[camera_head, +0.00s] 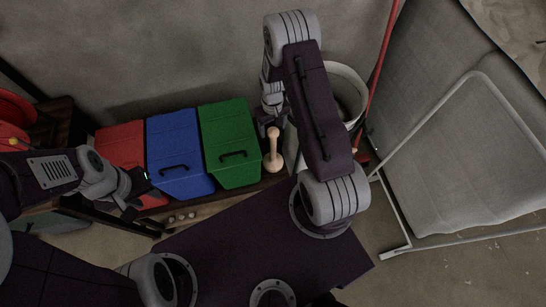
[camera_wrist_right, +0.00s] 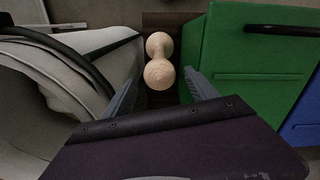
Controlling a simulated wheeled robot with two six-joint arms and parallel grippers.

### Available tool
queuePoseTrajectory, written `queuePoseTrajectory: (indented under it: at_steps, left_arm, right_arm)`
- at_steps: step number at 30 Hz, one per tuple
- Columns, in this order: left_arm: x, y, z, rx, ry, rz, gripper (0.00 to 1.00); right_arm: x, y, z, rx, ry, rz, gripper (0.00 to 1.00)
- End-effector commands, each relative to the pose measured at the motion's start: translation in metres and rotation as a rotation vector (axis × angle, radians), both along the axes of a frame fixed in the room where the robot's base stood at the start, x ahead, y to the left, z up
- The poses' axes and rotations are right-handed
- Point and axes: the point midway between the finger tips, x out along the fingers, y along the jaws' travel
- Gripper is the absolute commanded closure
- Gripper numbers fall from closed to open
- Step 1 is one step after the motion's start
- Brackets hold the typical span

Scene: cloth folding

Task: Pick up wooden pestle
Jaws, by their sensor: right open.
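The wooden pestle (camera_head: 273,150) is pale wood with two rounded ends. It stands on the narrow dark shelf right of the green bin in the head view. In the right wrist view the pestle (camera_wrist_right: 159,62) lies ahead, between the lines of the two fingers.
A green bin (camera_head: 228,140), a blue bin (camera_head: 178,155) and a red bin (camera_head: 120,146) stand in a row left of the pestle. A white bucket (camera_head: 345,85) stands to the right, close to my right gripper.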

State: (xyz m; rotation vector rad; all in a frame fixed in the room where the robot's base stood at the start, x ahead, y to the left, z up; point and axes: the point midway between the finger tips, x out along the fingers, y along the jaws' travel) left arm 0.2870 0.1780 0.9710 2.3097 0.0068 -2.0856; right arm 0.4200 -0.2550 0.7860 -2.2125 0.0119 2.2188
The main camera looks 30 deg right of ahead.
Motion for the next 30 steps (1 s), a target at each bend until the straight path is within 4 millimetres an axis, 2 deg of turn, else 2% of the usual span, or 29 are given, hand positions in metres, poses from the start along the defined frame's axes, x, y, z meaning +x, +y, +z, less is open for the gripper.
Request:
queuePoseTrajectory:
  at_steps: [2, 8, 15, 23, 26, 30]
  left_arm:
    - [0.000, 0.000, 0.001, 0.000, 0.000, 0.000, 0.64]
    - [0.000, 0.000, 0.003, 0.000, 0.000, 0.000, 0.64]
    - [0.000, 0.000, 0.006, 0.000, 0.000, 0.000, 0.64]
    - [0.000, 0.000, 0.006, 0.000, 0.000, 0.000, 0.64]
    - [0.000, 0.000, 0.006, 0.000, 0.000, 0.000, 0.64]
    - [0.000, 0.000, 0.006, 0.000, 0.000, 0.000, 0.64]
  right_arm:
    - [0.000, 0.000, -0.009, 0.000, 0.001, 0.000, 0.33]
    - [-0.002, 0.001, -0.019, 0.000, 0.001, 0.000, 0.33]
    - [-0.007, 0.002, -0.060, 0.000, 0.001, 0.000, 0.33]
    - [-0.006, 0.002, -0.064, 0.000, -0.002, 0.000, 0.33]
    - [-0.006, 0.002, -0.064, 0.000, -0.002, 0.000, 0.58]
    - [-0.006, 0.002, -0.063, 0.000, -0.002, 0.000, 0.97]
